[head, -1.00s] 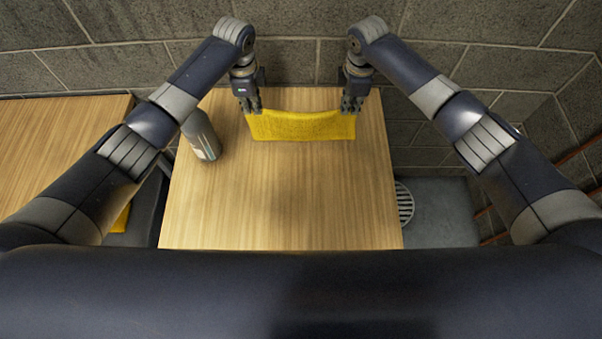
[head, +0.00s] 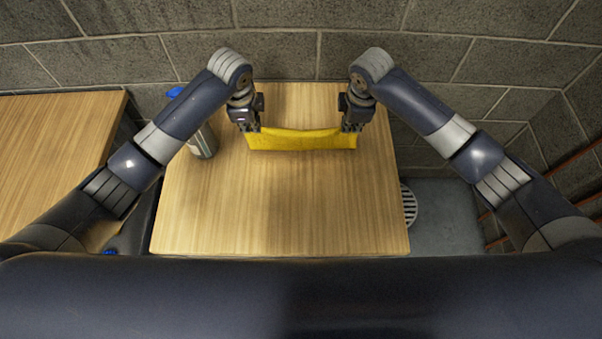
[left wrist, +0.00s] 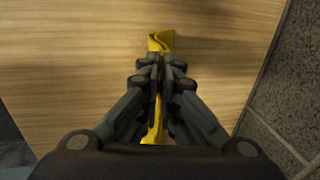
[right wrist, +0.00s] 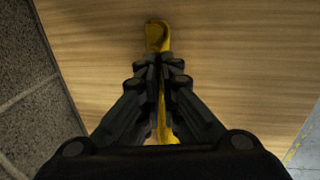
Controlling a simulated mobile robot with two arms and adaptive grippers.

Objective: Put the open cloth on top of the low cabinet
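The yellow cloth (head: 302,140) is stretched between my two grippers over the wooden top of the low cabinet (head: 285,205). It hangs as a narrow band with a slightly sagging upper edge. My left gripper (head: 250,128) is shut on its left corner, and the cloth shows between the fingers in the left wrist view (left wrist: 160,75). My right gripper (head: 351,127) is shut on its right corner, and the cloth shows between the fingers in the right wrist view (right wrist: 160,75). I cannot tell whether the cloth's lower edge touches the cabinet top.
Another wooden surface (head: 50,150) is at the far left. A block wall (head: 300,55) runs behind. The front of the cabinet top is clear.

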